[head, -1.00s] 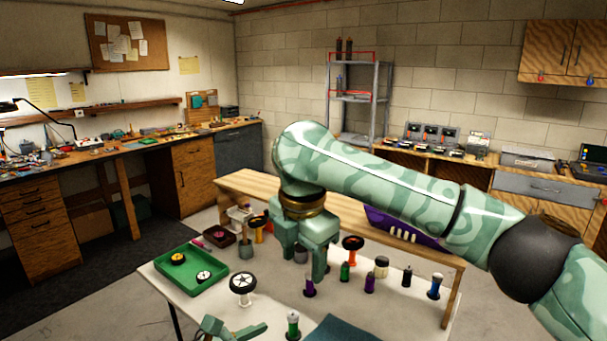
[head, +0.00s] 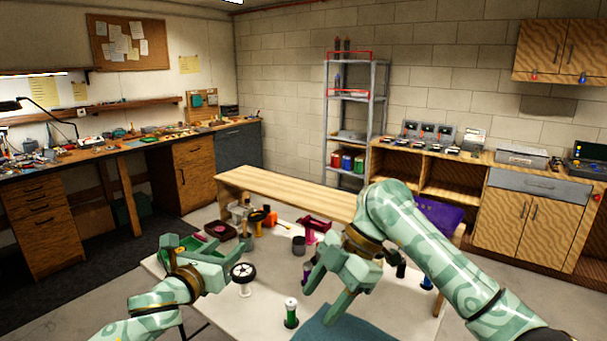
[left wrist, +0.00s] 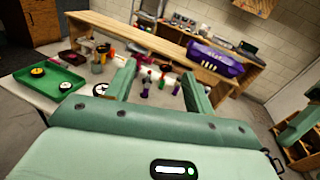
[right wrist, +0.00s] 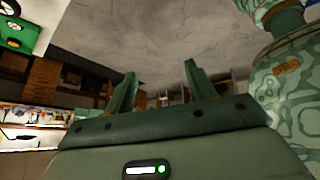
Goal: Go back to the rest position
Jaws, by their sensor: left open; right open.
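My left gripper (head: 218,262) is open and empty. It is above the left part of the white table (head: 262,318), in front of the green tray. My right gripper (head: 328,288) is open and empty above the table's right half, over the blue-grey mat. In the left wrist view the two fingers stand apart, with several small items far beyond them. In the right wrist view the two fingers also stand apart with nothing between them; the grey floor and cabinets lie beyond.
The green tray (left wrist: 44,86) sits at the table's left. A white wheel on a stand (head: 243,272) and a green bottle (head: 291,312) stand near my left gripper. A blue-grey mat (head: 345,327) lies at the front.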

